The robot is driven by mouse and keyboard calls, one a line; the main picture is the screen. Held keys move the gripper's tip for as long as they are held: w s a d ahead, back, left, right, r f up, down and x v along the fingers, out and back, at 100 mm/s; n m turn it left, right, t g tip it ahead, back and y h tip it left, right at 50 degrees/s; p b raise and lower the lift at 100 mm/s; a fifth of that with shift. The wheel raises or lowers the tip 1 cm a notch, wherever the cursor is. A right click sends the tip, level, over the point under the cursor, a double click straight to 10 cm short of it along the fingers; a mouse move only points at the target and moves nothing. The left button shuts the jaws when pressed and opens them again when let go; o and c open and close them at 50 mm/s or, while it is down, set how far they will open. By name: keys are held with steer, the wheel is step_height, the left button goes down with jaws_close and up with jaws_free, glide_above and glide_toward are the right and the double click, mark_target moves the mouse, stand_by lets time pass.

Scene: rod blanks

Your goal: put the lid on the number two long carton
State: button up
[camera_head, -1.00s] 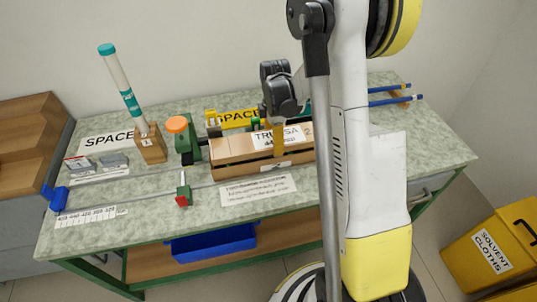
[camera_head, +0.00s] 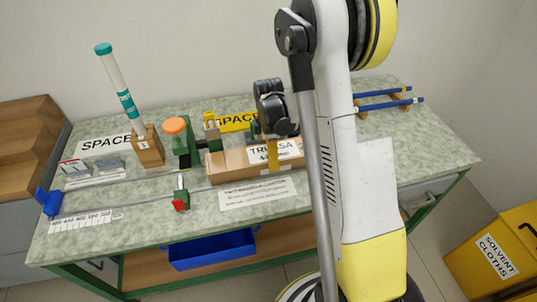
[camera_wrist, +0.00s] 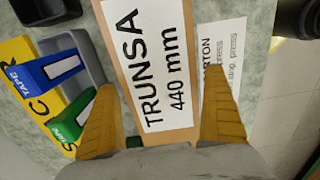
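The cardboard lid (camera_head: 228,156) carries a white TRUNSA 440 mm label, which the wrist view shows large (camera_wrist: 160,65). My gripper (camera_head: 272,157) has its yellow fingers on the lid's two long sides; in the wrist view my gripper (camera_wrist: 161,125) spans the lid's width, and the fingers appear to touch its edges. The long carton (camera_head: 235,177) lies directly below the lid on the bench, lined up with it. Whether a small gap is left between them I cannot tell. My arm hides their right end.
A printed sheet (camera_head: 258,193) lies in front of the carton. Left are a green stand with orange knob (camera_head: 175,127) and a capped tube (camera_head: 118,85) in a wooden block (camera_head: 148,150). Blue rods (camera_head: 385,104) lie right.

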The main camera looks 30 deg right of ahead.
step_height(320, 180, up, 12)
steer(key=p, duration=0.4)
steer(key=s+a+r+m+t, duration=0.3)
steer(key=s+a+r+m, duration=0.35)
steer(key=r, duration=0.55)
steer(key=s+a+r+m+t, duration=0.3)
steer(key=s+a+m, duration=0.4)
steer(key=s, duration=0.5)
steer(key=shift+a+m+t, duration=0.25)
steer(key=shift+m+t, duration=0.35)
steer(key=shift+m, duration=0.05)
steer(key=shift+w, duration=0.1)
